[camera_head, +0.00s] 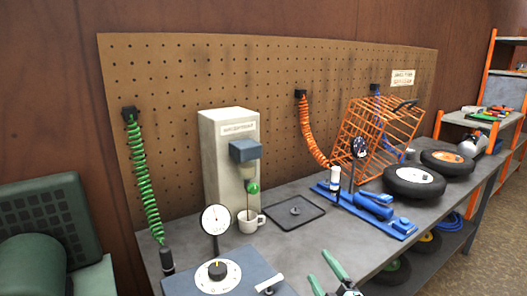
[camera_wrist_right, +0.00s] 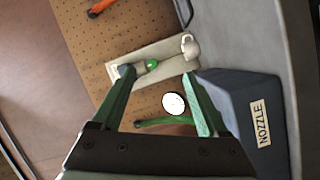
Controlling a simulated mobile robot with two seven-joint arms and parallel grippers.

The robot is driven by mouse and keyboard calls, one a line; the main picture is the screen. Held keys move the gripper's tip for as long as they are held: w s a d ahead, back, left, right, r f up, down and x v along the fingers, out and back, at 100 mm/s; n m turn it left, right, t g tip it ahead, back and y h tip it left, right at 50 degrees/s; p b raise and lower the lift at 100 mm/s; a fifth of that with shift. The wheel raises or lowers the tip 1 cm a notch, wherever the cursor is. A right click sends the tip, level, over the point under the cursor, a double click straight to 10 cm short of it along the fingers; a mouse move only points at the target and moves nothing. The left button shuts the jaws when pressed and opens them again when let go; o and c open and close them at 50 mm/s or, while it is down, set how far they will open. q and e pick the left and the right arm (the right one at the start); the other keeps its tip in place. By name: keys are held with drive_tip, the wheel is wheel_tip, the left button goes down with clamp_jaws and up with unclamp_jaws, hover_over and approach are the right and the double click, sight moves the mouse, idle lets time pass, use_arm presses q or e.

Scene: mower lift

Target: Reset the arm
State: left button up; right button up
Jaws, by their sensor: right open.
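My right gripper (camera_head: 318,266) has green fingers and shows at the bottom of the head view, low over the front of the bench. In the right wrist view its fingers (camera_wrist_right: 160,76) are spread apart with nothing held between them. My left gripper is not in view. No other arm is clearly seen.
The grey bench (camera_head: 310,240) holds a dial box (camera_head: 255,270), a round gauge (camera_head: 216,219), a white cup (camera_head: 250,222), a grey dispenser (camera_head: 215,160), a black tray (camera_head: 305,222), a blue stand (camera_head: 375,215) and wheels (camera_head: 414,182). A green coiled hose (camera_head: 146,190) hangs left. A NOZZLE label (camera_wrist_right: 260,123) shows close by.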

drive_tip(key=s+d+f+m+g+h, duration=0.2)
drive_tip(key=s+d+f+m+g, duration=0.1)
drive_tip(key=s+f+m, duration=0.4)
drive_tip(key=s+d+f+m+g+h, duration=0.2)
drive_tip(key=s+d+f+m+g, duration=0.15)
drive_tip(key=s, duration=0.45)
drive_tip(key=s+d+f+m+g, duration=0.1)
drive_tip(key=s+f+m+g, duration=0.15)
drive_tip(key=s, duration=0.65)
drive_tip(key=s+f+m+g, duration=0.1)
drive_tip(key=s+f+g, duration=0.25)
drive_tip(key=s, duration=0.55)
drive_tip(key=w+a+f+t+y+p, duration=0.2)
drive_tip(key=w+a+f+t+p, duration=0.1)
drive_tip(key=f, duration=0.3)
drive_tip(key=shift+w+a+f+t+p, duration=0.35)
drive_tip(key=shift+w+a+t, duration=0.2)
drive_tip(key=shift+t, duration=0.3)
